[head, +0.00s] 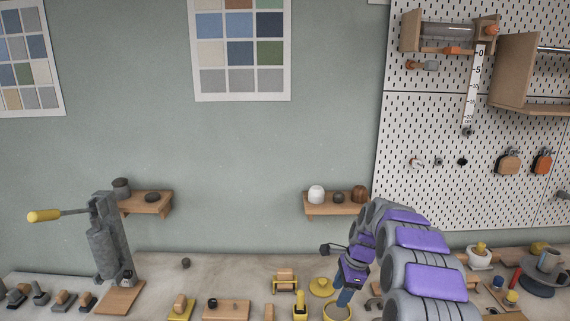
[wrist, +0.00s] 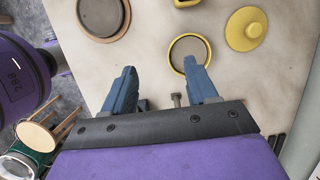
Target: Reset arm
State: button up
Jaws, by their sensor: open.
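My gripper (wrist: 162,88) is open in the wrist view, with its two blue fingers spread apart and nothing between them. It is above the pale workbench (wrist: 145,35). In the head view my gripper (head: 345,298) shows at the end of my purple and grey arm, low over the bench right of the middle. A yellow-rimmed round dish (wrist: 188,50) lies on the bench beyond the right finger.
A yellow lid-like disc (wrist: 246,29) and a brown-rimmed round dish (wrist: 102,15) lie nearby. A lever press (head: 107,245) stands at the left. Small shelves (head: 335,209) and a pegboard (head: 430,150) are on the wall. The bench edge and a stool (wrist: 38,138) show lower left.

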jog(key=s+a+r+n, duration=0.1)
jog(key=s+r+n, duration=0.2)
jog(key=s, duration=0.4)
jog(key=s+a+r+n+g+h, duration=0.1)
jog(key=s+a+r+n, duration=0.15)
jog(key=s, duration=0.55)
jog(key=s+r+n, duration=0.4)
jog(key=s, duration=0.3)
jog(key=s+d+f+n+g+h, duration=0.1)
jog(key=s+n, duration=0.7)
jog(key=s, duration=1.6)
jog(key=shift+s+d+f+h, duration=0.25)
jog(key=shift+f+h, duration=0.25)
jog(key=shift+f, duration=0.25)
